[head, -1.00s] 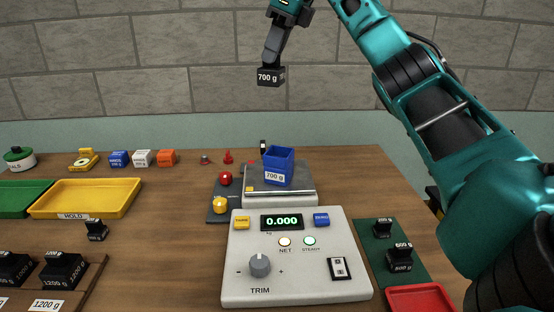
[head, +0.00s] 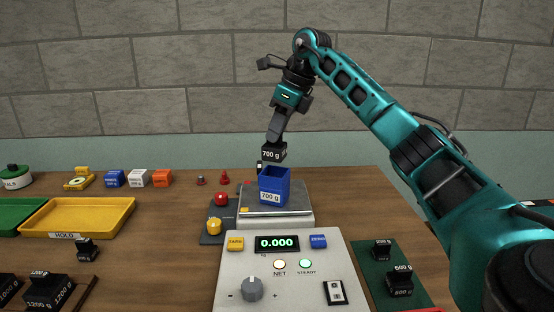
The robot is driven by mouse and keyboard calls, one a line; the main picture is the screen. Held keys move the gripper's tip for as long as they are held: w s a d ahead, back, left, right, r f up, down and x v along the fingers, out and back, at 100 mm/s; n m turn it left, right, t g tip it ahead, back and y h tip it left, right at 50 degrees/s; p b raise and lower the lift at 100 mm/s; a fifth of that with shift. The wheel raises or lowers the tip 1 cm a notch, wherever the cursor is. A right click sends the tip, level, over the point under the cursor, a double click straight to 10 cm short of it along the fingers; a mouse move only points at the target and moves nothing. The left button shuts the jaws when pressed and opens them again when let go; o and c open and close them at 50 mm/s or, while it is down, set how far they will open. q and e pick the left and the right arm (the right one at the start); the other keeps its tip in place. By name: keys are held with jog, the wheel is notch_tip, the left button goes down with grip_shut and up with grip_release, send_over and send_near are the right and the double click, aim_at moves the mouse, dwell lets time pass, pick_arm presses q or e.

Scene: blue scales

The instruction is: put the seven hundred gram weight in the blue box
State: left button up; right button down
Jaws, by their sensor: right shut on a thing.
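The black weight labelled 700 g (head: 272,154) is held by my right gripper (head: 275,138), which is shut on it. It hangs just above the open blue box (head: 275,190), apart from it as far as I can see. The blue box carries a 700 g label and stands on the metal pan of the scale (head: 297,214). The scale's display (head: 277,243) reads 0.000, and the NET and STEADY lamps are lit. My left gripper is not in view.
A green mat (head: 372,280) with black weights lies right of the scale console. A yellow HOLD tray (head: 112,216) and a lone black weight (head: 86,249) are on the left. Red and yellow knobs (head: 214,226) stand left of the pan.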

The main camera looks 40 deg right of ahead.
aim_at(282, 144)
notch_tip(282, 144, down, 5)
jog(key=shift+f+b, duration=0.1)
jog(key=shift+b, duration=0.25)
jog(key=shift+f, duration=0.4)
jog(key=c, duration=1.5)
grip_release()
jog(key=shift+f, duration=0.25)
jog(key=o, duration=0.4)
jog(key=shift+o, duration=0.2)
jog(key=shift+r, duration=0.1)
jog(key=p+v, duration=0.1)
jog(key=v, duration=1.1)
